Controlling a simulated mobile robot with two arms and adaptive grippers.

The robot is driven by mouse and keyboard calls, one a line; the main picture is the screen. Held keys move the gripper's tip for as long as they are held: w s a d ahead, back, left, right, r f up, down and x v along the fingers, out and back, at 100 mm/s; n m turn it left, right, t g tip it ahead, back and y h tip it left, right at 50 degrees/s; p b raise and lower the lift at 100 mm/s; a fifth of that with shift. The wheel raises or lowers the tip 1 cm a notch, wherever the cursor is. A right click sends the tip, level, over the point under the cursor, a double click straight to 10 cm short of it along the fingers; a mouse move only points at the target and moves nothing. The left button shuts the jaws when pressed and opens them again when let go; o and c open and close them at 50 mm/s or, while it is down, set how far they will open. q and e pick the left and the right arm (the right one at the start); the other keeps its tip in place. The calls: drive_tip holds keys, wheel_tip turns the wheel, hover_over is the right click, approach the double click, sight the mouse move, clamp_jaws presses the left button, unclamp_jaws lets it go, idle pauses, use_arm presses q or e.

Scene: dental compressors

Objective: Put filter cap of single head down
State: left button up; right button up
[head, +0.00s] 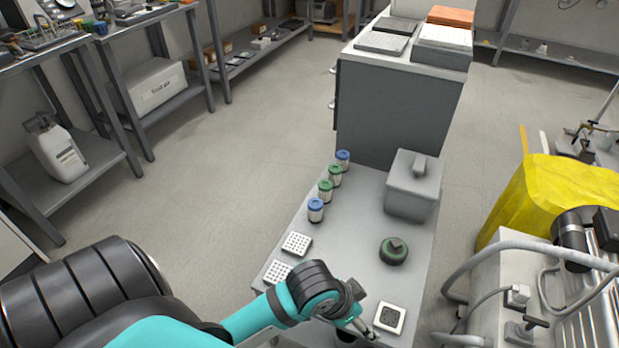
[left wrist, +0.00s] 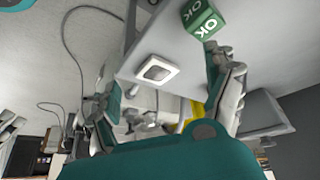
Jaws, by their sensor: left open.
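My left gripper (head: 366,328) is at the near end of the grey table, just left of a white square plate (head: 389,318) with a dark, holed centre. In the left wrist view, the fingers of my left gripper (left wrist: 162,72) are spread with nothing between them. That view also shows a white square plate (left wrist: 157,70) with a grey centre. A round dark-green piece with a dark top (head: 394,251) stands farther back on the table. I cannot tell which piece is the filter cap. My right gripper is not in view.
The grey table (head: 350,262) also holds a grey lidded box (head: 413,187), blue- and green-capped jars (head: 316,211) and white perforated blocks (head: 297,243). Compressor equipment (head: 510,285) stands to the right.

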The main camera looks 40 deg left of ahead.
use_arm(q)
drive_tip(key=s+a+n+y, duration=0.2)
drive_tip(key=s+a, duration=0.4)
drive_tip(key=s, duration=0.2)
drive_tip(key=shift+s+f, duration=0.15)
drive_tip(key=shift+g, duration=0.3)
